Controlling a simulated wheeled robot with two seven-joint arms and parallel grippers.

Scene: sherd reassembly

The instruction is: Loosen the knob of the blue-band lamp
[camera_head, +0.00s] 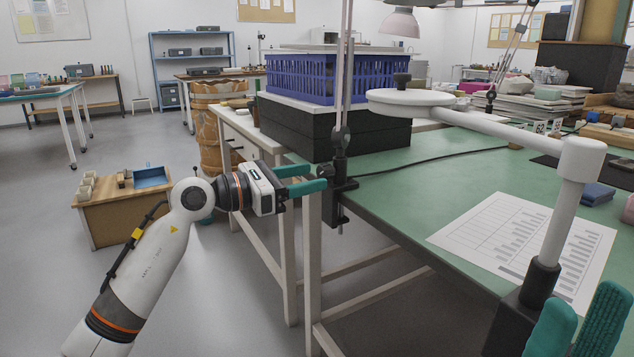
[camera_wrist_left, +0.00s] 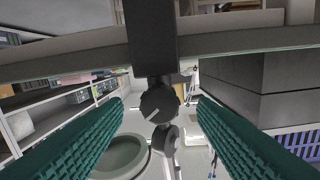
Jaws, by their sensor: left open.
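A dark lamp clamp (camera_head: 338,180) sits on the near left edge of the green table, with thin poles rising from it. A pinkish lamp head (camera_head: 400,22) shows at the top; I cannot make out a blue band. In the left wrist view a round dark knob (camera_wrist_left: 159,104) with a pale line across its face lies below the clamp body (camera_wrist_left: 152,45). My left gripper (camera_head: 318,177) is open beside the clamp. In the wrist view its teal fingers stand on either side of the knob, apart from it. My right gripper (camera_head: 582,320) shows only partly at the lower right.
A white jointed-arm lamp (camera_head: 575,160) stands on a second clamp (camera_head: 540,285) at the right. A printed sheet (camera_head: 530,240) lies on the green table (camera_head: 410,180). A blue crate (camera_head: 315,78) on black blocks stands behind the clamp. Open floor lies left of the table.

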